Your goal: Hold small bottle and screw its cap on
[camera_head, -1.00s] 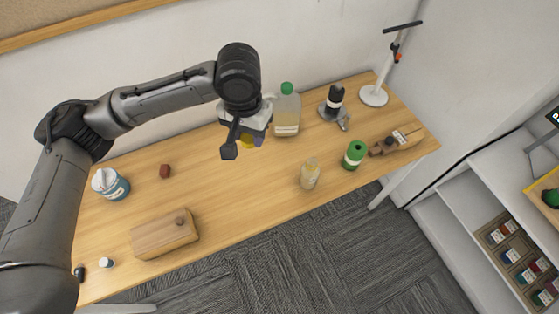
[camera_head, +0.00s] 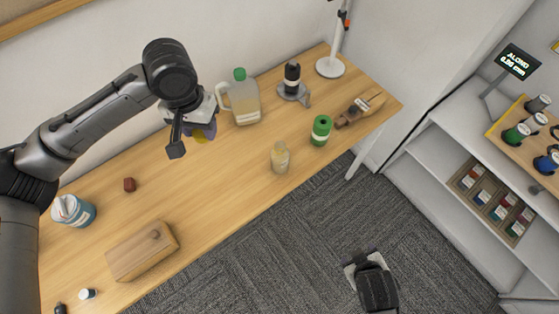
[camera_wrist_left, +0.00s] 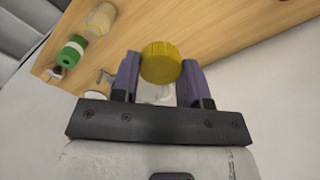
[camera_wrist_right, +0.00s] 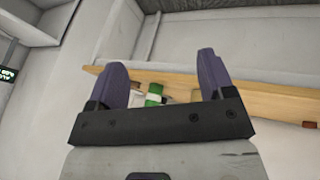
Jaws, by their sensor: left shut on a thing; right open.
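The small bottle (camera_head: 280,157), pale yellow and seemingly uncapped, stands upright near the table's front edge. It also shows in the left wrist view (camera_wrist_left: 102,20). The yellow ribbed cap (camera_wrist_left: 161,63) is between the purple fingers of my left gripper (camera_wrist_left: 161,78), which is shut on it. In the head view my left gripper (camera_head: 190,136) is above the table, left of the bottle and apart from it. My right gripper (camera_wrist_right: 164,80) is open and empty. Part of my right arm shows at the bottom of the head view, over the carpet; its fingers are not clear there.
A green-capped jug (camera_head: 243,98), a black bottle on a grey stand (camera_head: 292,78) and a green spool-like item (camera_head: 321,130) stand around the bottle. A wooden block (camera_head: 142,251) and a blue tub (camera_head: 74,211) are at left. Shelves (camera_head: 450,150) stand at right.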

